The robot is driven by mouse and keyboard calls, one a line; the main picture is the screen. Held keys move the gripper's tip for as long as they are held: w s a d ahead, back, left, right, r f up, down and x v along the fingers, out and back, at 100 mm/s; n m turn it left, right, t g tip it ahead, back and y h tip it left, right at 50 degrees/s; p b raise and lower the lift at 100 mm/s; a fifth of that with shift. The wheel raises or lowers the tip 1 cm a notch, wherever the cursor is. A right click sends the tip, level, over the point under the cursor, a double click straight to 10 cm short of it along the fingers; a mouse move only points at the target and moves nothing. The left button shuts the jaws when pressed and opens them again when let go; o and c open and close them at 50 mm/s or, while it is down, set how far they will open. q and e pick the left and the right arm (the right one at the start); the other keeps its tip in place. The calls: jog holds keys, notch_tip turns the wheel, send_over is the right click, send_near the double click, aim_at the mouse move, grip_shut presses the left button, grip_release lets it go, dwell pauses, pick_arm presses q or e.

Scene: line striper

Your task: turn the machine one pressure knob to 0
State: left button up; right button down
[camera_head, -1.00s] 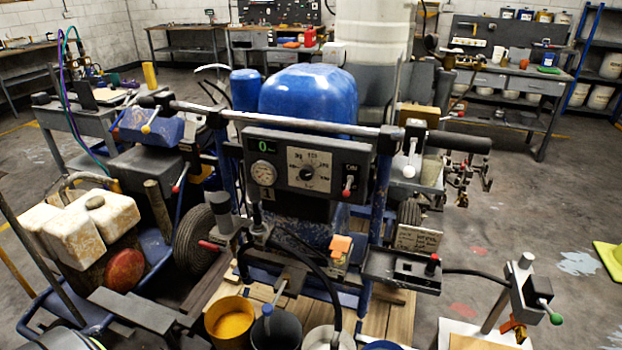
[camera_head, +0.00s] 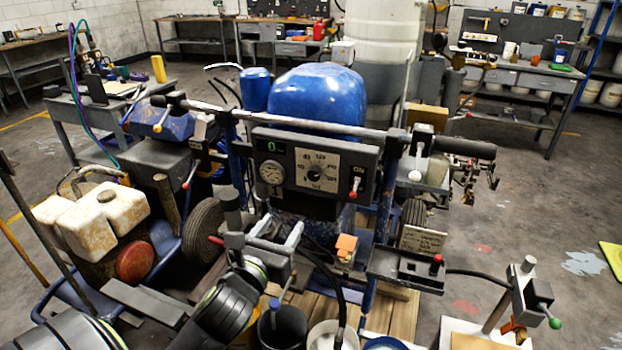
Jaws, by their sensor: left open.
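Machine one is the blue striper (camera_head: 312,92) in the middle of the head view. Its dark control panel (camera_head: 282,188) carries a green display, a round gauge (camera_head: 272,172) and the black pressure knob (camera_head: 315,174) on a pale dial plate. The knob's exact setting is too small to read. A red-tipped switch (camera_head: 354,187) sits right of the dial. My left gripper (camera_head: 281,231) is below the panel, its two pale fingers apart and empty. It is not touching the knob. My right gripper is not in view.
A long handlebar (camera_head: 330,126) runs above the panel. A dark bucket (camera_head: 282,328) and a white bucket (camera_head: 330,336) stand below.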

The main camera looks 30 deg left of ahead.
aim_at(313, 177)
pick_arm(q)
jog(key=p+x, duration=0.2)
jog(key=x, duration=1.5)
jog(key=shift+w+d+r, duration=0.1)
jog(key=shift+w+r, duration=0.05)
jog(key=shift+r, duration=0.05)
jog(key=c, duration=1)
jog(key=shift+p, duration=0.35)
